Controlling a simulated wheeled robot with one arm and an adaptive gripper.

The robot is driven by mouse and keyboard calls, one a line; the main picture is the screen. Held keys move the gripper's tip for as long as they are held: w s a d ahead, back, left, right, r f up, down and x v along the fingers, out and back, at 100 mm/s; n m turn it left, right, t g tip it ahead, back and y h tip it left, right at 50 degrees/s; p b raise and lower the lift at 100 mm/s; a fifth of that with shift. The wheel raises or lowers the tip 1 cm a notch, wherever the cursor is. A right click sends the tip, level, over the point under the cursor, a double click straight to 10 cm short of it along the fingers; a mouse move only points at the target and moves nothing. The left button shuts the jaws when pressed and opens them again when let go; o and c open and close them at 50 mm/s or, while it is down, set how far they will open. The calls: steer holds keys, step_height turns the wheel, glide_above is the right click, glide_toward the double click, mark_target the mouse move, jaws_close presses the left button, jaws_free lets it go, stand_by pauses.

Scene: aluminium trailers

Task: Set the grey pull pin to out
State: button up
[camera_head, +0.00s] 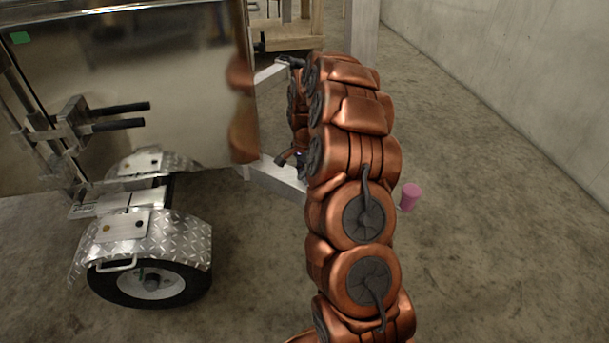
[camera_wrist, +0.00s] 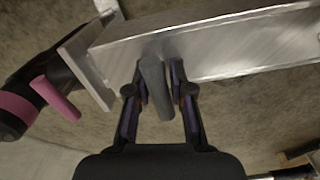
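The grey pull pin (camera_wrist: 156,88) shows in the wrist view as a short dark-grey handle against the side of the bare metal beam (camera_wrist: 215,45). My gripper (camera_wrist: 157,70) has one finger on each side of the pin. Narrow gaps show between the fingers and the near part of the pin, so it looks open around it; contact at the far tips is hard to judge. In the head view my copper-coloured arm covers the pin and most of the gripper beside the trailer's drawbar (camera_head: 277,180).
A pink handle (camera_wrist: 56,98) and a black part with a pink band (camera_wrist: 14,108) lie left of the pin. A pink cylinder (camera_head: 410,197) shows right of my arm. The shiny trailer (camera_head: 130,80) stands left, its wheel (camera_head: 150,284) below. Bare floor lies right.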

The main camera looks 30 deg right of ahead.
mark_target(305, 169)
jaws_close()
steer(key=shift+r, duration=0.15)
step_height(305, 169, up, 4)
steer(key=shift+w+f+p, duration=0.1)
steer(key=shift+p, duration=0.65)
steer(key=shift+o, duration=1.6)
jaws_free()
steer(key=shift+o, duration=0.8)
